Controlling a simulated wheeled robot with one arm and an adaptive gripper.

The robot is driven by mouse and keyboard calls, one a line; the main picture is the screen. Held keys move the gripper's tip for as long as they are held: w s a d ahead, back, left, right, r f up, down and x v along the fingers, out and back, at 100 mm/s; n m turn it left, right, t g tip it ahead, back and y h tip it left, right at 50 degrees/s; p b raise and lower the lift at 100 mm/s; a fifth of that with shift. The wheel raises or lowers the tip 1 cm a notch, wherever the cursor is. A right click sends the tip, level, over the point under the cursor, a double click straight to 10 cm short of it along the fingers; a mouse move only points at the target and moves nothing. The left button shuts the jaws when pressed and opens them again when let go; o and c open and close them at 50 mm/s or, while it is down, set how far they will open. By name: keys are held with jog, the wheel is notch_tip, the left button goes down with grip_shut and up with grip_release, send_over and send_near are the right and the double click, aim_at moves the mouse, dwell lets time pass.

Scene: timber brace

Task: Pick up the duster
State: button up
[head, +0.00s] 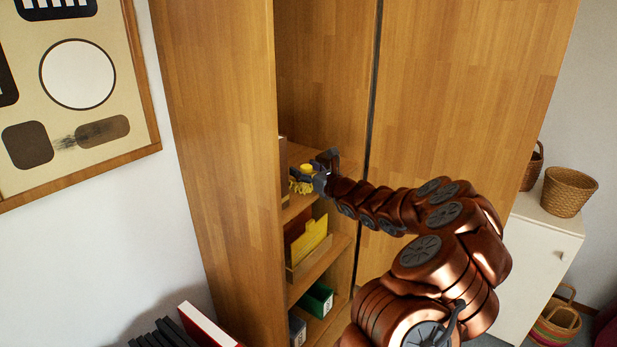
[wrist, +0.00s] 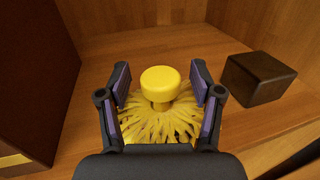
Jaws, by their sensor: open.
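The duster (wrist: 160,117) is yellow, with a round knob on top and a skirt of strands spread below it. It stands on a wooden shelf inside the cabinet. In the wrist view it lies between the two fingers of my gripper (wrist: 160,95), which are open with a gap on each side of the knob. In the head view my gripper (head: 318,176) reaches into the cabinet at the upper shelf, and the duster (head: 302,184) shows as a small yellow patch at its tip, partly hidden by the fingers.
A dark block (wrist: 260,77) stands on the shelf right of the duster, and a dark brown upright object (wrist: 35,80) is close on the left. The cabinet's side panel (head: 225,150) is near my gripper. Yellow folders (head: 310,240) and a green box (head: 316,300) sit on lower shelves.

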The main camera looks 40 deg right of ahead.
grip_shut()
dwell(0.5)
jog(key=shift+r, duration=0.1)
